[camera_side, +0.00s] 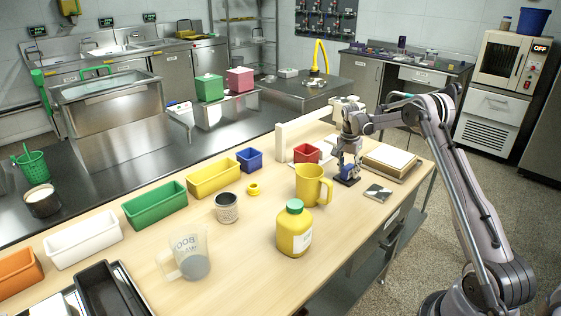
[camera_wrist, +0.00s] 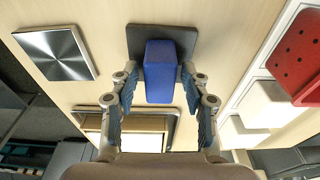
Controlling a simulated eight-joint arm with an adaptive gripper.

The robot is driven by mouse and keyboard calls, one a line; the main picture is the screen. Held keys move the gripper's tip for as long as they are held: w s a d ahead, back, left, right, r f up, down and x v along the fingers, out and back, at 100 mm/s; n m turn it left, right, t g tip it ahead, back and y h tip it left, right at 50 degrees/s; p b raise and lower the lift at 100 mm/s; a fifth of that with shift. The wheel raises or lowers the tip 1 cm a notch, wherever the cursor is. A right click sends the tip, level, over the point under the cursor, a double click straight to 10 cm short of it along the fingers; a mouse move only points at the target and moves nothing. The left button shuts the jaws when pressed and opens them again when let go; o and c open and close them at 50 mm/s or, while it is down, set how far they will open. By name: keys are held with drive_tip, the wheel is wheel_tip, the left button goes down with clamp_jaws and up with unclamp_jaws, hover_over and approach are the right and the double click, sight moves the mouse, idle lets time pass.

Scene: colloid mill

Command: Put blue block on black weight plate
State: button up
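The blue block (camera_wrist: 160,78) stands between the two fingers of my gripper (camera_wrist: 158,74) in the wrist view. A narrow gap shows between the block and each finger, so the fingers look open around it. The black weight plate (camera_wrist: 135,36) is a dark square directly under the block, which appears to rest on it. In the side view, my gripper (camera_side: 348,168) points down over the black plate (camera_side: 346,181) near the table's right end.
A silver square plate (camera_wrist: 55,53) lies beside the black one. A red bin (camera_side: 306,153) and white frame (camera_side: 281,148) stand behind. A yellow mug (camera_side: 310,186) and yellow bottle (camera_side: 294,232) are to the left. A wooden box with a white top (camera_side: 390,158) is at right.

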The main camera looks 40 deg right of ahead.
sight(346, 168)
wheel_tip(346, 168, up, 12)
drive_tip(key=a, duration=0.2)
drive_tip(key=s+a+r+n+t, duration=0.25)
drive_tip(key=a+r+n, duration=0.2)
drive_tip(key=a, duration=0.55)
drive_tip(key=s+a+r+n+t, duration=0.1)
drive_tip(key=s+a+r+n, duration=0.3)
drive_tip(key=a, duration=0.6)
drive_tip(key=s+a+f+n+t+y, duration=0.1)
drive_tip(key=s+a+f+n+t, duration=0.1)
drive_tip(key=s+a+n, duration=0.2)
drive_tip(key=s+a+f+n+t, duration=0.1)
drive_tip(key=s+a+f+n, duration=0.1)
drive_tip(key=s+a+n, duration=0.3)
drive_tip(key=s+a, duration=0.4)
drive_tip(key=a, duration=0.3)
drive_tip(key=shift+s+f+t+y, duration=0.3)
drive_tip(key=shift+s+t+y, duration=0.05)
drive_tip(key=shift+s+y, duration=0.05)
